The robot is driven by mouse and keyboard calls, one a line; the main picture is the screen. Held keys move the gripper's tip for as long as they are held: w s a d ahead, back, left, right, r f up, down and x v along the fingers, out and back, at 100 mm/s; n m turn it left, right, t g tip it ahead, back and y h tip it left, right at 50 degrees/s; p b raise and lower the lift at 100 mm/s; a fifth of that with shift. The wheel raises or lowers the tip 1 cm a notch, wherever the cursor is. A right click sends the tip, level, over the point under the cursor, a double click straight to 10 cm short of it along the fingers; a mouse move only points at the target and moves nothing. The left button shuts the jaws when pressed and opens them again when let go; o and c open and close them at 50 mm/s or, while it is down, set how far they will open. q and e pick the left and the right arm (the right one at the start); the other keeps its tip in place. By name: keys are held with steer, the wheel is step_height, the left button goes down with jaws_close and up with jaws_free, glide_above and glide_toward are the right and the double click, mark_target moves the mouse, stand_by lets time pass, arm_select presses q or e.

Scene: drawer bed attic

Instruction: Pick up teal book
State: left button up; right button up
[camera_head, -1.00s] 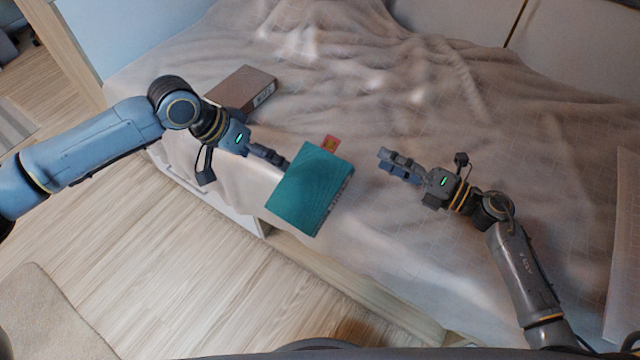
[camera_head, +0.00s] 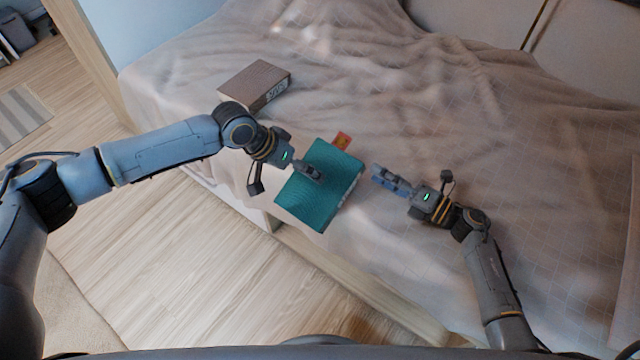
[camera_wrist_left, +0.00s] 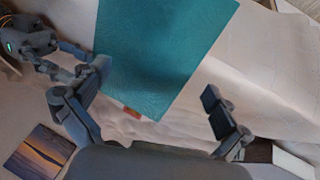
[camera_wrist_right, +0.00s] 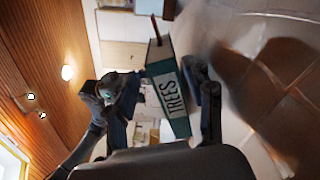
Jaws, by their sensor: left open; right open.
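The teal book (camera_head: 318,205) lies at the near edge of the bed. A red tab (camera_head: 342,140) sticks out from its far side. My left gripper (camera_head: 313,173) is open, its fingertips over the book's upper part in the head view. In the left wrist view the teal cover (camera_wrist_left: 165,50) shows beyond and between the spread fingers. My right gripper (camera_head: 377,178) is open just right of the book, pointing at its spine. I cannot tell whether either gripper touches the book.
A brown book (camera_head: 256,84) lies farther back on the bed, left of the teal one. The rumpled beige bed cover (camera_head: 480,130) is otherwise clear around the right arm. The wooden bed edge (camera_head: 350,275) and floor (camera_head: 200,270) lie in front.

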mark_target(306, 177)
arm_select(q)
steer(key=shift+x, duration=2)
arm_select(e)
steer(key=shift+x, duration=2.15)
arm_select(q)
steer(key=shift+a, duration=0.15)
steer(key=c, duration=1)
arm_select(e)
steer(key=c, duration=1)
arm_select(q)
steer(key=c, duration=0.4)
arm_select(e)
steer(key=shift+s, duration=0.1)
jaws_close()
arm_select(q)
steer(key=shift+o, duration=0.2)
steer(key=shift+a, duration=0.1)
arm_select(e)
steer(key=shift+r, duration=0.1)
